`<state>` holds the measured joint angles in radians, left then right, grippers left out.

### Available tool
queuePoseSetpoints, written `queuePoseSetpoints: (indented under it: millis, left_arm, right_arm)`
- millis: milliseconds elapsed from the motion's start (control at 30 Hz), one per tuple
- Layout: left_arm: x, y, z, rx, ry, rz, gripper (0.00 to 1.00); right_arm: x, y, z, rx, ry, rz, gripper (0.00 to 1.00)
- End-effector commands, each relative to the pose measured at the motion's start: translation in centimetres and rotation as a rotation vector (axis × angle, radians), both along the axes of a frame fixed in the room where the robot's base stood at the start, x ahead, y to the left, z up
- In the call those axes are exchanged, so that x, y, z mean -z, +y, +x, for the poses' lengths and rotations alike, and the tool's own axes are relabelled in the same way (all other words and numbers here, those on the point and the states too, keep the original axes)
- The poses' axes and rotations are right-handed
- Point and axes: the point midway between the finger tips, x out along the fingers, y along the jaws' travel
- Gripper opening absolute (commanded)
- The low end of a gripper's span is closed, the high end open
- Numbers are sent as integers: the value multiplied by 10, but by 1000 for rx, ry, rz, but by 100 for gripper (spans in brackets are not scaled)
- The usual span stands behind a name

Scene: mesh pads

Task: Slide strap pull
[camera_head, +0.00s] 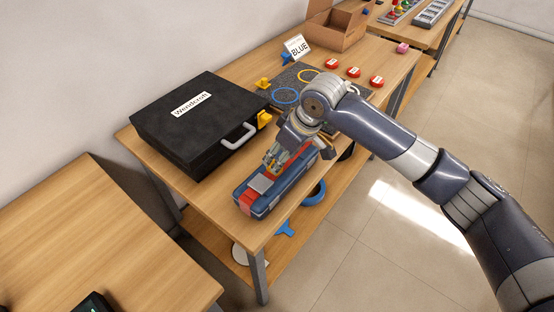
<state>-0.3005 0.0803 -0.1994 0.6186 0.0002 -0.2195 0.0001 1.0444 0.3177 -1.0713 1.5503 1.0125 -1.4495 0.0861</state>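A blue-grey case (274,194) with a red strap (246,203) lies lengthwise near the front edge of the wooden table. The red strap shows at its near end and along its top. A pale grey patch, perhaps a buckle or plate, sits on top near that end. My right arm comes in from the right, and its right gripper (273,166) points down at the top of the case, over the strap. The fingertips are small and partly covered; I cannot tell whether they hold the strap or a pull. My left gripper is out of view.
A black case (192,120) labelled "Wendcroft" stands left of the blue case. Behind are a dark pad with rings (286,95), a "BLUE" sign (297,47), red blocks (377,81) and an open cardboard box (338,27). Another wooden table (95,240) at lower left is mostly bare.

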Motion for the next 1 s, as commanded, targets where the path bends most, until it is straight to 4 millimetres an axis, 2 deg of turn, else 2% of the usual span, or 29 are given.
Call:
queuePoseSetpoints:
  millis: [33, 200, 400, 567, 1000]
  left_arm:
    - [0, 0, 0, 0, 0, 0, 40]
    - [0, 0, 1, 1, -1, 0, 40]
    - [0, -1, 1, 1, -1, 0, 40]
    - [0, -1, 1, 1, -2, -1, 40]
    - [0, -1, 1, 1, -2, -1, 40]
  right_arm:
    - [-12, -3, -2, -1, -3, 2, 45]
    - [-44, -15, -10, -1, -2, 1, 45]
    - [-68, -23, -16, 1, 0, 0, 45]
    - [-74, -25, -18, 1, 2, 0, 45]
    - [-73, -25, -18, 0, 1, 0, 45]
